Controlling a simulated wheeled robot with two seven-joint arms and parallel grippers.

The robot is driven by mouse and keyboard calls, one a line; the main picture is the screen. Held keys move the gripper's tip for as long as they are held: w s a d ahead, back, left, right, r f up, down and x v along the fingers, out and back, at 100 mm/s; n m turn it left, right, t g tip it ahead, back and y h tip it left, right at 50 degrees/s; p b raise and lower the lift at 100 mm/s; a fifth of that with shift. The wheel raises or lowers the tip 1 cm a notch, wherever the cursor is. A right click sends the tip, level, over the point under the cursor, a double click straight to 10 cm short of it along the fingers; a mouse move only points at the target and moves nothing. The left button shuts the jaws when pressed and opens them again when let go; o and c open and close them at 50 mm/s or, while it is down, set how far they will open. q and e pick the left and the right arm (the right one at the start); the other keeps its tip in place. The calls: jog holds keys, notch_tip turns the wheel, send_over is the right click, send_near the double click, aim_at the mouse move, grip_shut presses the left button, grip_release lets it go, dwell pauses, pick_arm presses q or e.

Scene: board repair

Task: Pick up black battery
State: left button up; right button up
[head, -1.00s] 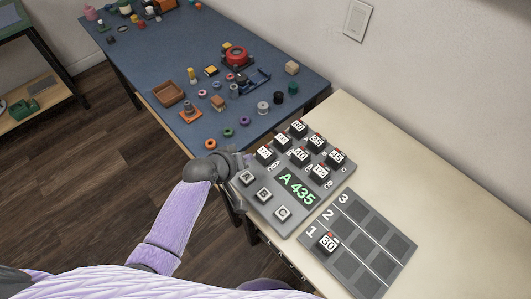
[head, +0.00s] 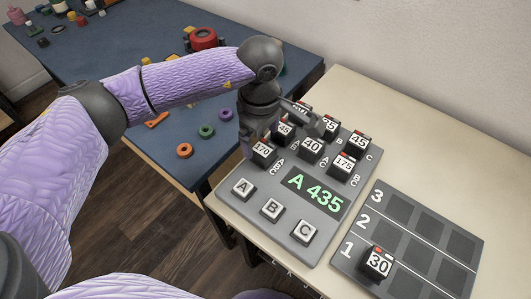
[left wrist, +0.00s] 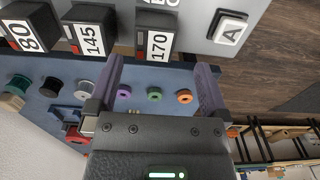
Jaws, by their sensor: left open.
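Several black batteries with white number labels stand in the grey board (head: 225,207). They include 170 (head: 263,153), 40 (head: 312,149), 175 (head: 343,166) and 45 (head: 358,144). Another black battery, 30 (head: 377,263), stands in row 1 of the slotted tray (head: 340,262). My left gripper (head: 275,125) is open and empty at the board's back left, partly hiding the rear batteries. In the left wrist view its fingers (left wrist: 160,68) are apart, with battery 170 (left wrist: 157,38) just beyond them and 145 (left wrist: 92,36) and 80 (left wrist: 28,32) to the left. My right gripper is not in view.
The board has a green display reading A 435 (head: 315,193) and buttons A (head: 242,188), B (head: 271,209) and C (head: 304,231). The blue table (head: 160,60) behind holds coloured rings and small parts. Most tray slots are empty.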

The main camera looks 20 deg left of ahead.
aim_at(264, 147)
pick_arm(q)
jog(key=f, duration=0.1)
jog(key=f+b, duration=0.1)
jog(key=f, duration=0.1)
jog(key=f+b, duration=0.1)
jog(key=f, duration=0.1)
jog(key=shift+w+d+f, duration=0.1)
jog(key=shift+w+d, duration=0.05)
jog(key=shift+w, duration=0.1)
jog(key=shift+f, duration=0.25)
jog(key=shift+r, duration=0.15)
jog(key=shift+c, duration=1.4)
jog(key=c, duration=1)
grip_shut()
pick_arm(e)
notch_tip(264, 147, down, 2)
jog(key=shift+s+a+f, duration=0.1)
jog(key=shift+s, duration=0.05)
